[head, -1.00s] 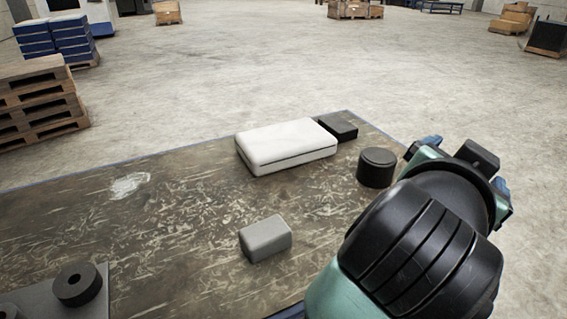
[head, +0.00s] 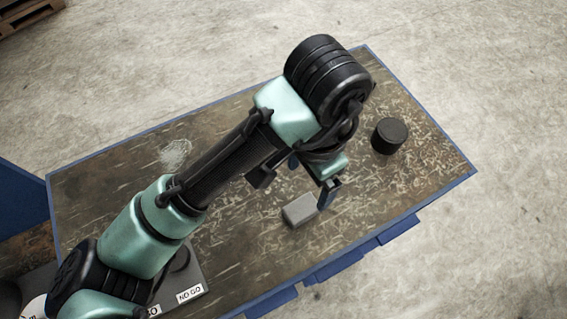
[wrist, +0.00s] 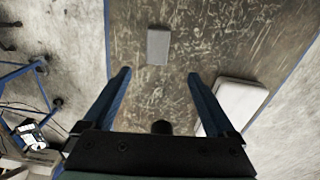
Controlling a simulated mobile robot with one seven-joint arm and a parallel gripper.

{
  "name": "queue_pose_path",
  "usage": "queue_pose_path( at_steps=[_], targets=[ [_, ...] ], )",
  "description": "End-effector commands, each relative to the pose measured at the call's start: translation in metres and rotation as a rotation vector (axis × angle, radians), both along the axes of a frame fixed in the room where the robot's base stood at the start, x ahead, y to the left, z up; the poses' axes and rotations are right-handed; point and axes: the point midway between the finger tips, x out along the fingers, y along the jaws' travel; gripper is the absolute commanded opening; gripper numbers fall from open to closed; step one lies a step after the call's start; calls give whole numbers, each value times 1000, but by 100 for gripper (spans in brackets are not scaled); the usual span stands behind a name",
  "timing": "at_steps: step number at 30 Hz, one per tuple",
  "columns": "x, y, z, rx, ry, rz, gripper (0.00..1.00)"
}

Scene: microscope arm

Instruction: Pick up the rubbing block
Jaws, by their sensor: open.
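The grey block (head: 299,209), which I take to be the rubbing block, lies flat on the worn table (head: 110,205). It also shows in the wrist view (wrist: 158,45), past my fingertips and roughly in line with the gap between them. My gripper (head: 296,185) is open and empty, close to the block in the head view. In the wrist view my gripper (wrist: 158,73) has its two blue fingers spread wide, with nothing between the tips. The height above the block is hard to judge.
A black cylinder (head: 389,135) stands to the right of my arm. A white case (wrist: 240,103) lies at the right in the wrist view; my arm hides it in the head view. A grey plate with a NO GO label (head: 190,294) sits at the table's lower left.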

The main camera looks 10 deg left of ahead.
Motion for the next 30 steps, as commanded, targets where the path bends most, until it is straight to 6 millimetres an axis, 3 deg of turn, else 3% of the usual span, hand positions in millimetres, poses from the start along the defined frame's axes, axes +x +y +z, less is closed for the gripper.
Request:
queue_pose_path(
  at_steps=[5, 16, 25, 30],
  targets=[
    [-4, 2, -9, 4, 17, 0, 91],
    [-4, 1, -67, 3, 15, 3, 91],
    [-5, 3, -85, 5, 14, 3, 91],
    [-7, 5, -106, 6, 13, 2, 91]
  ],
)
